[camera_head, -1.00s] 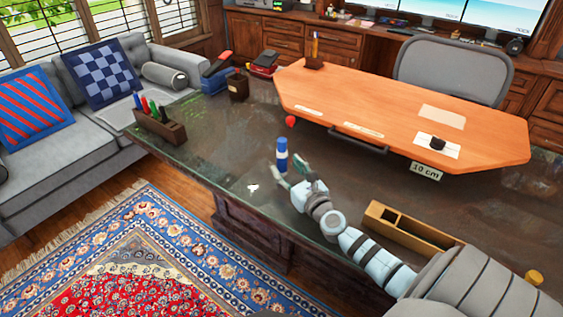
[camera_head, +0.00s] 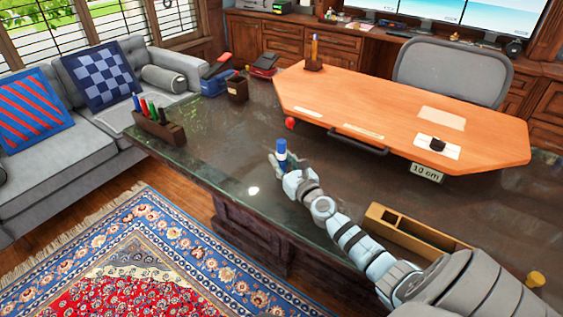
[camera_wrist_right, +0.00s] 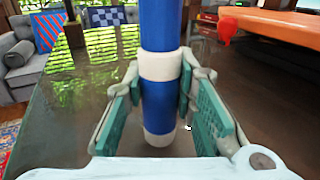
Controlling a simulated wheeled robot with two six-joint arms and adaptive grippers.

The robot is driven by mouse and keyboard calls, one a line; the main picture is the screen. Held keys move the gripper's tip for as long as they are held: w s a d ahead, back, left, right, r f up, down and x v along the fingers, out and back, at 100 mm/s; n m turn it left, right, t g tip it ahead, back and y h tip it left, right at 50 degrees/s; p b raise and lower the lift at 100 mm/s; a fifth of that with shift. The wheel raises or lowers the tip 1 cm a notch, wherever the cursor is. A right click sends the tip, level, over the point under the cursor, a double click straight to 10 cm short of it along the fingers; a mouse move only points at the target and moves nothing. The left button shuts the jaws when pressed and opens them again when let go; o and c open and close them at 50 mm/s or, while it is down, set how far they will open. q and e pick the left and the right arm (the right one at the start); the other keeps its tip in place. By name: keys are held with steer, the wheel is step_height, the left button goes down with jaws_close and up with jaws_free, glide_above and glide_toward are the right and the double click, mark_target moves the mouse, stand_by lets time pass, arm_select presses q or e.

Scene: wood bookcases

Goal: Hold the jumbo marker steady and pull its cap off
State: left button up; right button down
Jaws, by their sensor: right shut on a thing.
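The jumbo marker (camera_head: 281,148) is blue with white bands and stands upright on the dark desk top. In the right wrist view the marker (camera_wrist_right: 159,98) stands between the green finger pads, with a white band around its middle and a white lower end. My right gripper (camera_head: 281,168) is shut on the marker's lower part; the right wrist view also shows the gripper (camera_wrist_right: 165,105) around it. The marker's top is cut off in the wrist view. My left gripper is not in view.
A wooden holder with several markers (camera_head: 160,128) stands at the desk's left edge. A raised orange wood top (camera_head: 400,105) lies behind, with a red knob (camera_head: 290,124) nearby. A long tan tray (camera_head: 415,232) lies right of my arm. The desk around the marker is clear.

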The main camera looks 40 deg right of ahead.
step_height(320, 180, up, 18)
steer(key=p, duration=1.7)
steer(key=shift+p, duration=0.3)
steer(key=c, duration=2.1)
jaws_free()
jaws_close()
